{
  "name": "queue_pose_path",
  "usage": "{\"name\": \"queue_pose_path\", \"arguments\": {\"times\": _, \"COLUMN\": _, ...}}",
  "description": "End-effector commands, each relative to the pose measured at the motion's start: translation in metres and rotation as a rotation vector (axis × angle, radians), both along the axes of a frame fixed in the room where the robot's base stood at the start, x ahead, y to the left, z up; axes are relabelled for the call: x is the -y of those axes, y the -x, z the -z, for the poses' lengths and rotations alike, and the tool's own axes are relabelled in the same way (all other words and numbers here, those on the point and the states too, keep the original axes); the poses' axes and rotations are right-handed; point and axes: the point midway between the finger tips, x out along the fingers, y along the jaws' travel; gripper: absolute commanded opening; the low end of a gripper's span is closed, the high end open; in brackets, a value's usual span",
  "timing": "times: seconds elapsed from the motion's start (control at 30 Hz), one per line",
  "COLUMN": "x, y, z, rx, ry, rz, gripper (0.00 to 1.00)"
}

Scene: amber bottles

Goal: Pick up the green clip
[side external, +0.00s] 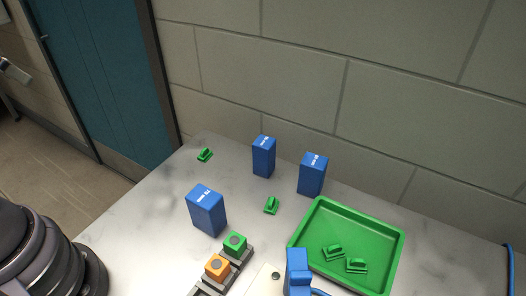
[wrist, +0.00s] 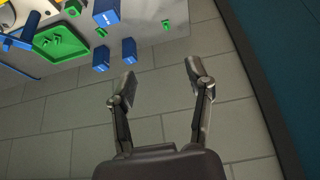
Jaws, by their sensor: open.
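Several green clips show. One green clip (side external: 205,155) lies alone near the table's back left edge; it also shows in the wrist view (wrist: 166,25). A second green clip (side external: 271,205) lies on the table among the blue boxes and also shows in the wrist view (wrist: 101,32). Two more green clips, one at the left (side external: 333,252) and one at the right (side external: 357,265), lie inside the green tray (side external: 394,252). My gripper (wrist: 162,76) is open, with nothing between its fingers. It is apart from all the clips. The side view does not show its fingers.
Three blue boxes stand upright around the middle clip: left (side external: 206,211), back (side external: 264,157) and right (side external: 312,175). A grey rack (side external: 239,262) holds a green block (side external: 235,243) and an orange block (side external: 217,267). A block wall (side external: 300,75) rises behind the table.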

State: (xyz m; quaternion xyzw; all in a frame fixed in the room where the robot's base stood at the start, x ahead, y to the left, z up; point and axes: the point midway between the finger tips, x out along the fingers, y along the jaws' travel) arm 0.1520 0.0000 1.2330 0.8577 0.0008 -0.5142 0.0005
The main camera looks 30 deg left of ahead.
Motion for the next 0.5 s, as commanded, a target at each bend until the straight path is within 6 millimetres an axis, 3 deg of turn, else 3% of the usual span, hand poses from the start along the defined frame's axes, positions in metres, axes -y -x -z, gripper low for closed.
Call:
{"name": "queue_pose_path", "arguments": {"times": 0.37, "x": 0.000, "y": -0.004, "z": 0.000, "rx": 0.001, "ry": 0.000, "rz": 0.002, "gripper": 0.42}}
{"name": "queue_pose_path", "arguments": {"times": 0.5, "x": 0.000, "y": -0.034, "z": 0.009, "rx": 0.010, "ry": -0.001, "rz": 0.002, "gripper": 0.42}}
